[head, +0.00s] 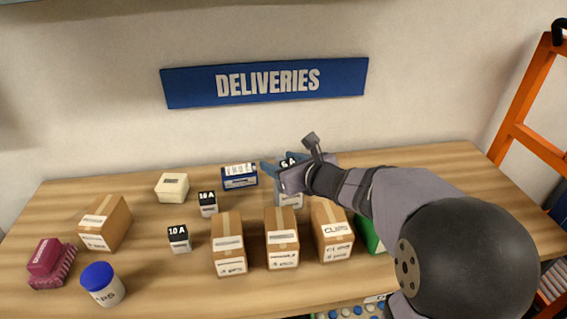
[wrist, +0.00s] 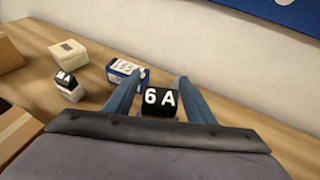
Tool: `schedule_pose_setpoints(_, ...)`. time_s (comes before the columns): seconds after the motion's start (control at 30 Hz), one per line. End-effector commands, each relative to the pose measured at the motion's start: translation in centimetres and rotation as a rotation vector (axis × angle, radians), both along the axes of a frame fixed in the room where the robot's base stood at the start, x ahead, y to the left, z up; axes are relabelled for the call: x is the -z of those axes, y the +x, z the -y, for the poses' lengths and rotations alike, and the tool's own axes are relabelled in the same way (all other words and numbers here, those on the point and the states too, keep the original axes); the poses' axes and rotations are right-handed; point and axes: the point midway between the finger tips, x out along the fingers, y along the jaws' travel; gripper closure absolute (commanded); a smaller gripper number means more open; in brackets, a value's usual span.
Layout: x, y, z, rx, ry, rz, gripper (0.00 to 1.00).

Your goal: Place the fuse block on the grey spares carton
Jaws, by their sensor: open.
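A fuse block with a black top marked 6 A (head: 289,162) is at the back of the table, partly hidden by my gripper (head: 280,170). A pale grey carton (head: 290,198) stands right below it, largely covered by my gripper and arm. The block appears to rest on the carton's top, though their contact is hidden. In the wrist view the 6 A block (wrist: 160,102) sits between the two blue fingers of my gripper (wrist: 158,85). The fingers are open, one on each side of the block. The carton cannot be made out there.
Fuse blocks marked 16 A (head: 208,204) and 10 A (head: 179,238) stand left. A blue-and-white box (head: 239,177) and cream box (head: 172,187) are behind. Brown cartons (head: 282,238) line the front; a blue-lidded jar (head: 103,285) is front left. The back right table (head: 420,163) is clear.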

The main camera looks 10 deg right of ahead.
Motion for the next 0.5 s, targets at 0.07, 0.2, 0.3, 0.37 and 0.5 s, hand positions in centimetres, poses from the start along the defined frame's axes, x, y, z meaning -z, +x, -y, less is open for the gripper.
schedule_pose_setpoints(0.07,-0.2,0.0,0.0,0.0,0.0,0.0,0.5)
schedule_pose_setpoints(0.2,-0.6,-0.4,0.2,0.001,0.0,0.002,0.5)
schedule_pose_setpoints(0.3,-1.1,-1.3,0.7,0.002,-0.001,0.004,0.5)
schedule_pose_setpoints(0.37,-1.4,-2.1,0.9,0.003,0.0,0.002,0.5)
schedule_pose_setpoints(0.5,-2.4,-4.1,1.8,0.003,-0.001,0.004,0.5)
